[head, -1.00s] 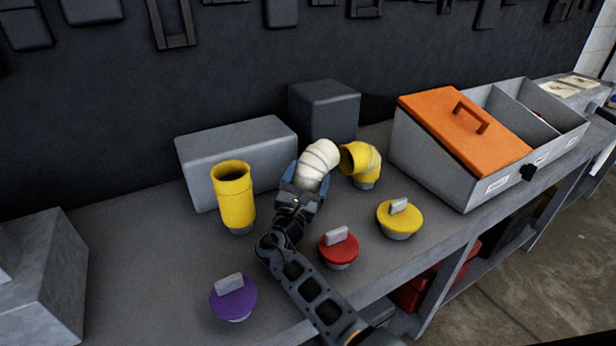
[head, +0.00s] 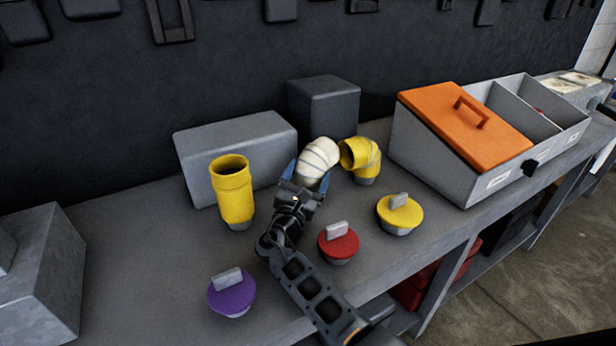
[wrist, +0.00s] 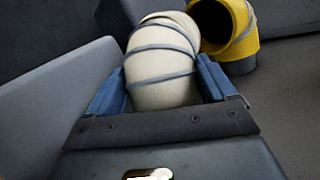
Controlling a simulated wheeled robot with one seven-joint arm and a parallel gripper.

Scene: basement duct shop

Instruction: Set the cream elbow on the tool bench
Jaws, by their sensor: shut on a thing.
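The cream elbow (head: 317,160) is a ribbed, bent duct piece with grey bands. My gripper (head: 307,181) is shut on it, and the elbow sits between the blue fingers. In the wrist view the cream elbow (wrist: 163,62) fills the space between the fingers of my gripper (wrist: 165,88). The tool bench (head: 140,258) is a long grey bench below. Whether the elbow touches the bench top is hidden by the gripper.
A yellow elbow (head: 362,158) stands just right of the cream one. A yellow tube (head: 233,190) stands left. Grey blocks (head: 235,150) are behind. Red (head: 338,243), yellow (head: 400,215) and purple (head: 232,295) caps lie in front. An orange-lidded bin (head: 465,130) stands right.

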